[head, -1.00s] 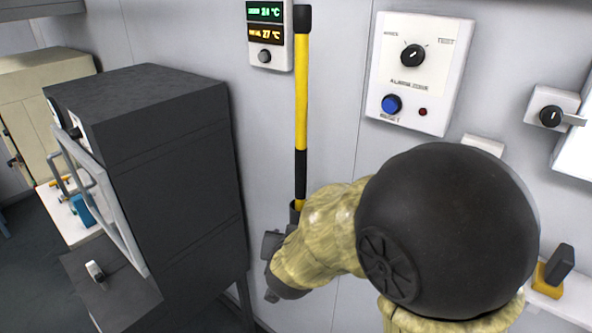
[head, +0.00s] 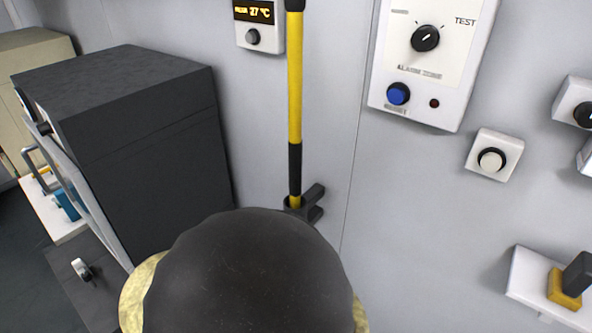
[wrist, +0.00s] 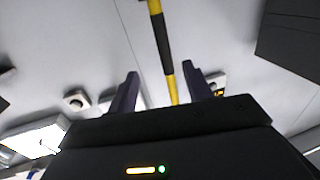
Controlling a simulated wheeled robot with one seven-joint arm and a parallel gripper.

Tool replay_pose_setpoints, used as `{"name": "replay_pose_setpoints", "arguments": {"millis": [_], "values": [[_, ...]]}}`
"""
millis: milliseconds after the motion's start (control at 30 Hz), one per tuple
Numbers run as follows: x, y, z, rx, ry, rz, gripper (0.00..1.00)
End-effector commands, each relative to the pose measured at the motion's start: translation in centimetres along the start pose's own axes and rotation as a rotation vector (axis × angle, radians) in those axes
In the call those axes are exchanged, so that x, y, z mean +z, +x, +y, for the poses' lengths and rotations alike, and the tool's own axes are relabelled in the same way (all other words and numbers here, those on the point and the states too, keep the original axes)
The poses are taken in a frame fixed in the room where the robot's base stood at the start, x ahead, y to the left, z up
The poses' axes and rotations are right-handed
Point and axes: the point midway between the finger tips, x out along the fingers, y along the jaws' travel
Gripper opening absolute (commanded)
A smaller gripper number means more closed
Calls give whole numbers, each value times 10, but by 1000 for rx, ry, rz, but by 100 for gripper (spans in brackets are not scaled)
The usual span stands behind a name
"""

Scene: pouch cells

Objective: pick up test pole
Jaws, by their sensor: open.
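The test pole (head: 295,95) is a yellow pole with a black cap at its top and a black band lower down. It stands upright along the grey wall in the head view. In the wrist view, the pole (wrist: 163,40) runs down between the two fingers of my gripper (wrist: 158,70), which is open. The pole lies closer to the right finger there, and its lower end is hidden behind the gripper body. In the head view, dark pieces sit around the pole's foot; I cannot tell which are a holder and which are my fingers. My dark arm link covers the area below.
A dark oven-like cabinet (head: 150,140) stands left of the pole. On the wall are a temperature display (head: 258,22), an alarm panel (head: 425,60) and a white button box (head: 494,155). A shelf with a yellow and black item (head: 565,288) juts out at lower right.

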Motion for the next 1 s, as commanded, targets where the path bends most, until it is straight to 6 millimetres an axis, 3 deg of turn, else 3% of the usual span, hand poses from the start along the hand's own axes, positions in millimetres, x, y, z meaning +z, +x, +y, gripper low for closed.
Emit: {"name": "replay_pose_setpoints", "arguments": {"millis": [167,800,1000], "values": [[-2,12,0,4,0,1,50],[-2,119,1,5,0,0,50],[0,124,0,2,1,-1,50]]}}
